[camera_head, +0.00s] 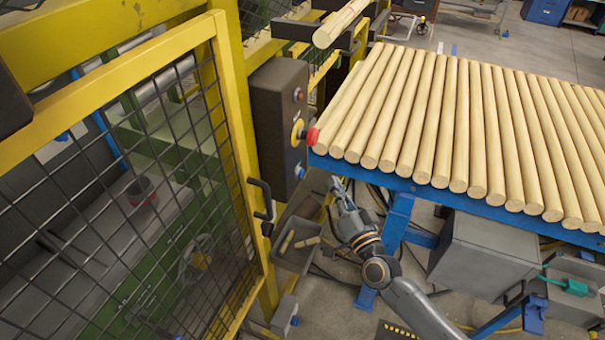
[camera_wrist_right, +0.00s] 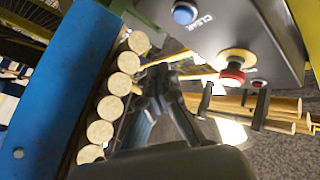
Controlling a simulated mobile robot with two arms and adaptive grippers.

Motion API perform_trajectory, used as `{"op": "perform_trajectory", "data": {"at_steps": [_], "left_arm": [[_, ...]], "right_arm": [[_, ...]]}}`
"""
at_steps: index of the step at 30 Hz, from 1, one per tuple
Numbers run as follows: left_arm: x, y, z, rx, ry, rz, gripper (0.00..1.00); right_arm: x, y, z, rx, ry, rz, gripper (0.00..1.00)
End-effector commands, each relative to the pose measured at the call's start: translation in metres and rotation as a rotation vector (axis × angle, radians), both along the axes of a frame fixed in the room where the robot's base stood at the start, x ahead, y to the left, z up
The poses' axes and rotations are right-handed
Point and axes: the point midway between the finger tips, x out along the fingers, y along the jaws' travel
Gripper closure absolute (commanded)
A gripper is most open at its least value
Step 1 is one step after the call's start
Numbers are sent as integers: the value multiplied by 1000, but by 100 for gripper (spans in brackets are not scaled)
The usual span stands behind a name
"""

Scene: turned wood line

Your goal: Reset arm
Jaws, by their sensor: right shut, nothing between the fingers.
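My right arm comes up from the bottom of the head view. Its gripper (camera_head: 341,184) is shut and empty, below the front left corner of the blue table and to the right of the dark control box (camera_head: 277,115). In the right wrist view the gripper fingers (camera_wrist_right: 160,92) are together, with the rod ends to their left and the control box (camera_wrist_right: 235,25) at upper right. The box carries a red mushroom button (camera_head: 312,136) on a yellow ring and a blue button (camera_head: 299,172), marked CLEAR in the wrist view. My left gripper is not in view.
Several wooden rods (camera_head: 440,120) lie side by side on the blue table frame (camera_head: 400,184). A yellow mesh fence (camera_head: 236,120) stands at left. A grey bin (camera_head: 293,260) with short wood pieces sits below the control box. A grey cabinet (camera_head: 482,255) stands under the table.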

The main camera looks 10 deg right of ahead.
Motion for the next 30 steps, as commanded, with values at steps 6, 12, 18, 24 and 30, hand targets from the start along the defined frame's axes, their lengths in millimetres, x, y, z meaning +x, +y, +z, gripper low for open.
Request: {"op": "perform_trajectory", "data": {"at_steps": [6, 12, 18, 24, 30], "left_arm": [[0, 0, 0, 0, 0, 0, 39], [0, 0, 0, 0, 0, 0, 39], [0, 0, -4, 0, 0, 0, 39], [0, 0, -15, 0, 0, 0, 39], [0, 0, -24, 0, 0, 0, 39]], "right_arm": [[0, 0, 0, 0, 0, 0, 100], [0, 0, 0, 0, 0, 0, 100], [-3, -2, -39, -53, 61, -4, 100], [-32, -12, -172, -241, 287, 8, 100], [-100, -24, -311, -430, 560, 58, 100]]}}
